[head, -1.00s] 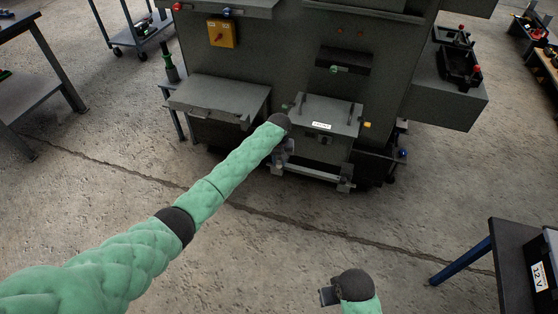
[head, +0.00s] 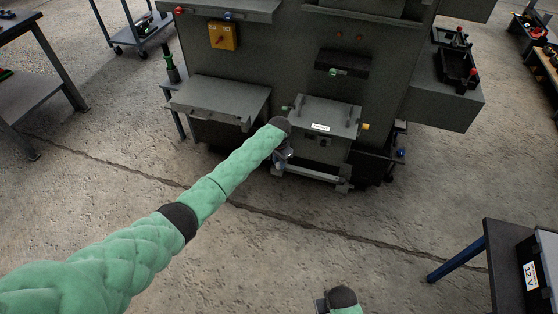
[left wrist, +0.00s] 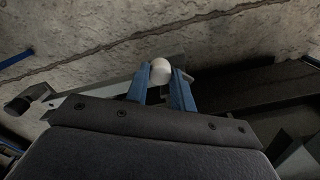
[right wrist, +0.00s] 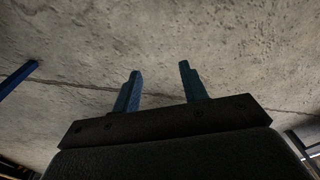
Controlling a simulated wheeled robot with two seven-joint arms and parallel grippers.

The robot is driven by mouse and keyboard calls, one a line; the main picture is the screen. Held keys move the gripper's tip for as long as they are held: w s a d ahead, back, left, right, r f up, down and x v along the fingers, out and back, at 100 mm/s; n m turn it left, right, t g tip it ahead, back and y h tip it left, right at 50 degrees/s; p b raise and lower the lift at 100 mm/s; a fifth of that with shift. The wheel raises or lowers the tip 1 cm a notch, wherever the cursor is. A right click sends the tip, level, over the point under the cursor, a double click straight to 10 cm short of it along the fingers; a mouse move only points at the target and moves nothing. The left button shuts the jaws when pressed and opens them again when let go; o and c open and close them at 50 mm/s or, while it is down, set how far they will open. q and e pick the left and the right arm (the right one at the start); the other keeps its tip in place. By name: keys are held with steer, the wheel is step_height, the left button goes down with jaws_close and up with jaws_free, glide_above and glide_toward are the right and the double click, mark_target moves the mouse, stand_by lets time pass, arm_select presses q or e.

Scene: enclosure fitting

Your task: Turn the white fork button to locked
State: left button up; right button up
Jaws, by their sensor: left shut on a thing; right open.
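The white fork button (left wrist: 160,70) shows as a rounded white knob in the left wrist view. My left gripper (left wrist: 161,76) has its two blue fingers shut on it, one on each side. In the head view my left gripper (head: 283,157) is at the front left of the grey battery box unit, and my own wrist hides the button there. Whether the button stands at locked cannot be read. My right gripper (right wrist: 160,75) is open and empty over bare floor; in the head view it is at the bottom edge (head: 321,304).
A grey cabinet (head: 290,60) stands behind, with a yellow switch plate (head: 223,36) on it. A grey lidded box (head: 218,100) is left of the labelled box (head: 327,112). A table (head: 490,262) with a 12 V case is at lower right. Open floor lies between.

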arm_select(q)
steer(key=m, duration=0.3)
steer(key=shift+m, duration=0.8)
steer(key=m, duration=0.2)
steer(key=shift+m, duration=1)
arm_select(e)
steer(key=shift+s+f, duration=0.15)
steer(key=shift+f, duration=0.45)
steer(key=shift+r, duration=0.2)
steer(key=shift+s+f, duration=0.1)
steer(key=shift+f, duration=0.1)
arm_select(q)
steer(key=o, duration=1)
arm_select(e)
steer(key=shift+d, duration=0.1)
